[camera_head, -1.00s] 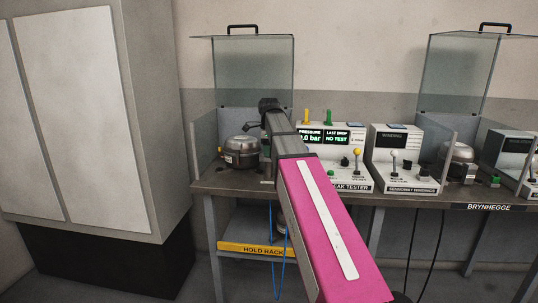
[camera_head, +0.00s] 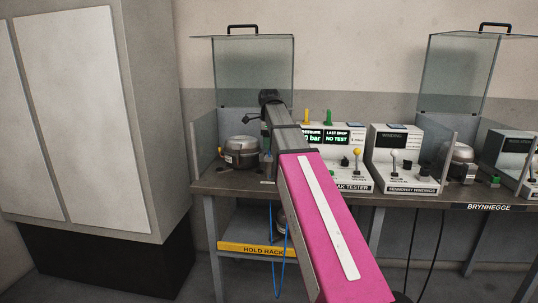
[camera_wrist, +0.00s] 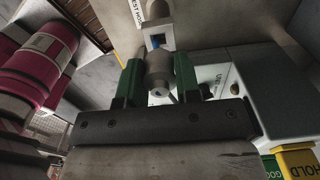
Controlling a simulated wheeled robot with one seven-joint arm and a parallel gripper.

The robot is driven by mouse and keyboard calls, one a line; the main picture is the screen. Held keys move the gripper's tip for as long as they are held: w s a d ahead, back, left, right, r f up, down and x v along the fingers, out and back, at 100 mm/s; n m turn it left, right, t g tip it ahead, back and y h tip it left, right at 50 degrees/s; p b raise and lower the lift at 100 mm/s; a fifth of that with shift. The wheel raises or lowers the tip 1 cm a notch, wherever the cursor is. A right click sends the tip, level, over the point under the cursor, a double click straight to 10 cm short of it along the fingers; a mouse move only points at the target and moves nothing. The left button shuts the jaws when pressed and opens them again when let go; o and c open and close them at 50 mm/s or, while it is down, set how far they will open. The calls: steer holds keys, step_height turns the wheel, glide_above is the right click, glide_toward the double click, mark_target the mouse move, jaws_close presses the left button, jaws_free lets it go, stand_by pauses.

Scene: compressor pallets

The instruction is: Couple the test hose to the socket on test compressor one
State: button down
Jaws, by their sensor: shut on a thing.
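In the wrist view my gripper (camera_wrist: 158,66) has its two green fingers on either side of a grey, round metal coupling (camera_wrist: 158,80), and is shut on it. A bit of blue hose (camera_wrist: 155,42) shows just beyond the coupling, by a pale bracket under a label that reads in part "EST HO". In the head view a silver compressor (camera_head: 240,150) sits on the bench at left, inside a clear guard. My arm reaches up beside its right side; the coupling is hidden there. Blue hose (camera_head: 271,245) hangs below the bench edge. I cannot make out the compressor's socket.
The leak tester (camera_head: 352,178) stands right of my arm, partly hidden by it. A second tester (camera_head: 402,175) and another compressor (camera_head: 459,155) stand farther right. Glass guard panels (camera_head: 203,145) flank the compressor. A tall cabinet (camera_head: 80,110) fills the left.

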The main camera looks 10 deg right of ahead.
steer(key=shift+r, duration=1.25)
steer(key=shift+a, duration=0.1)
